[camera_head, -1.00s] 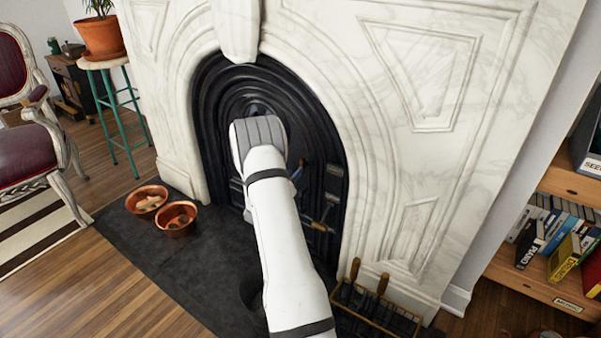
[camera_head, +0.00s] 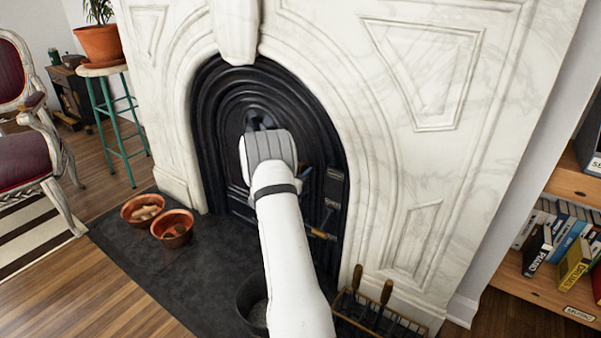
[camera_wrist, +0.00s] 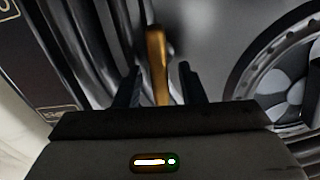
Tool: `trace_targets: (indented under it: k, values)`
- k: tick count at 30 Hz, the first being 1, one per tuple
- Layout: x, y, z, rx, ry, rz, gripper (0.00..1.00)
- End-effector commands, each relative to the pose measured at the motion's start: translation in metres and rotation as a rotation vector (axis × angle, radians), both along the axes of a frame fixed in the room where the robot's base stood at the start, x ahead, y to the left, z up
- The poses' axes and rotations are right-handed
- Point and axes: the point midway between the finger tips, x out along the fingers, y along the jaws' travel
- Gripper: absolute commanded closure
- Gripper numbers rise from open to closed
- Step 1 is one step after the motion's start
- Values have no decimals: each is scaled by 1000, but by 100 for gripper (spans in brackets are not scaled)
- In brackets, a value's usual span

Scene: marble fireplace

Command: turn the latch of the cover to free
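The black arched cover (camera_head: 232,130) fills the fireplace opening in the head view. My gripper (camera_wrist: 160,85) is in front of it; in the head view my wrist hides the fingers and much of the cover's middle. In the wrist view a brass latch lever (camera_wrist: 157,65) stands upright between my two dark fingers. A gap shows on each side of the lever, so the fingers are open around it and not clamped. The lever's lower end is hidden behind my gripper body.
A spoked round vent (camera_wrist: 285,85) is right of the lever. Another brass-coloured handle (camera_head: 320,233) shows low on the cover's right. Copper bowls (camera_head: 172,228), a dark bucket (camera_head: 250,300) and a rack of wood-handled tools (camera_head: 380,318) stand on the hearth.

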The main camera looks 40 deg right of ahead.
Motion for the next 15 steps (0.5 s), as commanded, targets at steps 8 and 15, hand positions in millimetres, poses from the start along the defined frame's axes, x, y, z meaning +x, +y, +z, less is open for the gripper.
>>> trace_targets:
  k: [8, 15]
  values:
    - [0, -1, 0, 0, 1, 1, 65]
    - [0, -1, 0, 0, 1, 0, 85]
